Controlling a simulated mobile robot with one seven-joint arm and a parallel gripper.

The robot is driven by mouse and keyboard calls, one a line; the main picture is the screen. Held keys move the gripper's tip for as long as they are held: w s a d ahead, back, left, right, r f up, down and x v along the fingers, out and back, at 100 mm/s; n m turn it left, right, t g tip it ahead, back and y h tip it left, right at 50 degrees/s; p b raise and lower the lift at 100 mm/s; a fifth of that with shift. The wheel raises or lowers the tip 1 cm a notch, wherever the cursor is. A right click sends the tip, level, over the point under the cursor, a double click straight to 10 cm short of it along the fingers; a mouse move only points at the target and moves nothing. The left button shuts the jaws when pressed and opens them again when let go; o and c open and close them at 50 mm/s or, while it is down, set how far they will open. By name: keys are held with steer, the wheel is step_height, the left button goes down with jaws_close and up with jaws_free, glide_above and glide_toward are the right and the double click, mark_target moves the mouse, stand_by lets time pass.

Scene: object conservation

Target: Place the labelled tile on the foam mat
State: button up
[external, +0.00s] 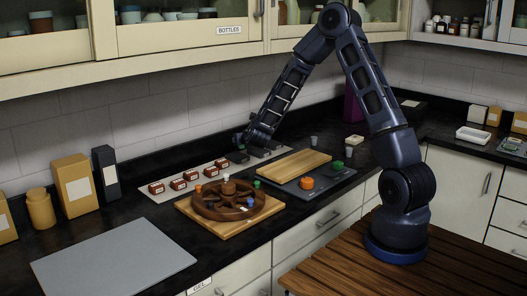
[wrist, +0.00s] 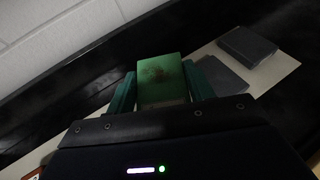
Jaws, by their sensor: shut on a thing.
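My gripper (wrist: 162,92) is shut on a green tile (wrist: 162,78) with a brownish patch on its face; no label shows on it in the wrist view. In the external view my gripper (external: 245,140) is above the back end of a pale strip (external: 148,194), near the wall, and the held tile is too small to make out. Several red-brown blocks with white labels, one of them here (external: 157,187), stand in a row on the strip. A flat grey mat (external: 115,257), probably the foam mat, lies bare at the front left, well away from my gripper.
A brown wheel-shaped holder (external: 212,206) with small coloured pieces sits on a wooden board (external: 186,207). A dark tray (external: 318,188) bears another board, an orange piece and a green piece. Dark flat blocks (wrist: 247,45) lie on the strip. Boxes (external: 73,185) stand along the wall.

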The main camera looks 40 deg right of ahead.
steer(key=a+r+n+t+y, duration=0.1)
steer(key=a+n+y, duration=0.3)
steer(key=a, duration=2.5)
step_height(320, 180, up, 12)
steer(key=n+y, duration=0.6)
steer(key=y, duration=0.1)
glide_above(87, 278)
steer(key=shift+m+g, duration=0.3)
steer(key=shift+g, duration=0.1)
step_height(87, 278, down, 20)
steer(key=shift+a+r, duration=0.1)
steer(key=shift+r, duration=0.15)
steer(key=shift+f, duration=0.1)
steer(key=o, duration=1.1)
